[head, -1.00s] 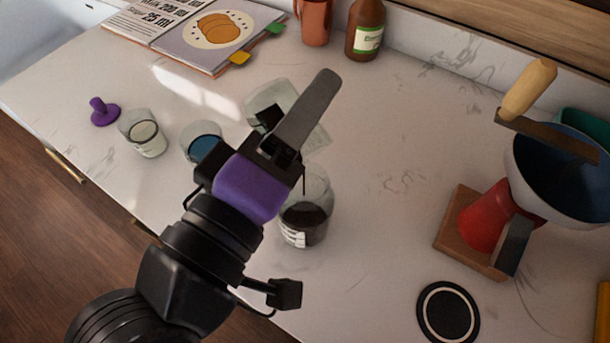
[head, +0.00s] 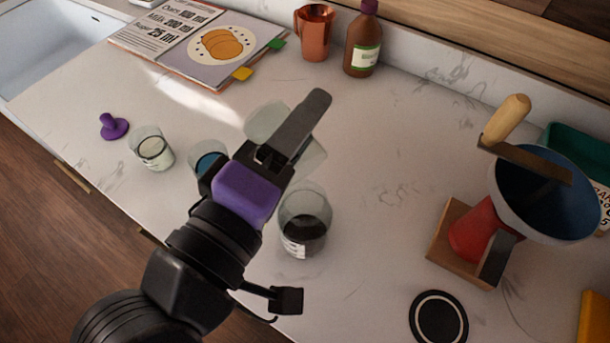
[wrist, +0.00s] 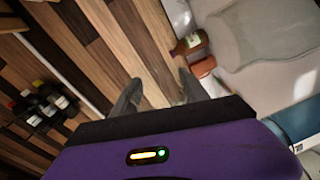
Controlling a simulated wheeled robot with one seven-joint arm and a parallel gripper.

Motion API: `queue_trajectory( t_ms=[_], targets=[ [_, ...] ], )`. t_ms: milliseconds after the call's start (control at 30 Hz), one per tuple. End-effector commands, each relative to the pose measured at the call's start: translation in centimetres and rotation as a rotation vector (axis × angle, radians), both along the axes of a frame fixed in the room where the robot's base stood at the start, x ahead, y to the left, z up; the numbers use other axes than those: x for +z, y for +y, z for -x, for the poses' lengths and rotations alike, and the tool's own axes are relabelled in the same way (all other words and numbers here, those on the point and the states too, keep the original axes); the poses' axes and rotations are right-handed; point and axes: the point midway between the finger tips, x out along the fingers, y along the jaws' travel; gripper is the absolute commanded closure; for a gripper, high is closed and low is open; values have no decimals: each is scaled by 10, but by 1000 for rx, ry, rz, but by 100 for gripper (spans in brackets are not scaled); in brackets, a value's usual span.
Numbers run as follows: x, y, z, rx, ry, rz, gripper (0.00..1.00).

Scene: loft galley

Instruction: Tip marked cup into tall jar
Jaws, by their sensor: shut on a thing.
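My gripper (head: 300,128) is shut on a clear glass cup (head: 268,120), held tilted above the counter in the head view. One grey finger and the purple gripper body cover part of the cup. I see no liquid in its visible part, and no mark on it can be made out. A clear jar (head: 304,214) stands upright just below and right of the cup, with dark liquid in its lower part and white marks on its side. No stream shows between them. In the wrist view the two fingers (wrist: 158,92) show, but the cup is not clearly visible.
A glass with pale liquid (head: 152,150) and one with blue liquid (head: 207,163) stand left, near a purple knobbed object (head: 113,127). A blue bowl (head: 545,195) with a wooden-handled tool sits right. A black round coaster (head: 438,318) lies in front. A bottle (head: 364,42) stands behind.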

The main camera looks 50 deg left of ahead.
Motion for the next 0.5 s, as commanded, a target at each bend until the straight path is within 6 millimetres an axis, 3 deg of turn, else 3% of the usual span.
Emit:
queue_trajectory(
  t_ms=[67,333,500],
  targets=[
    [1,4,0,3,13,92,89],
    [-5,5,0,4,18,151,89],
    [-8,9,0,7,32,290,89]
  ],
)
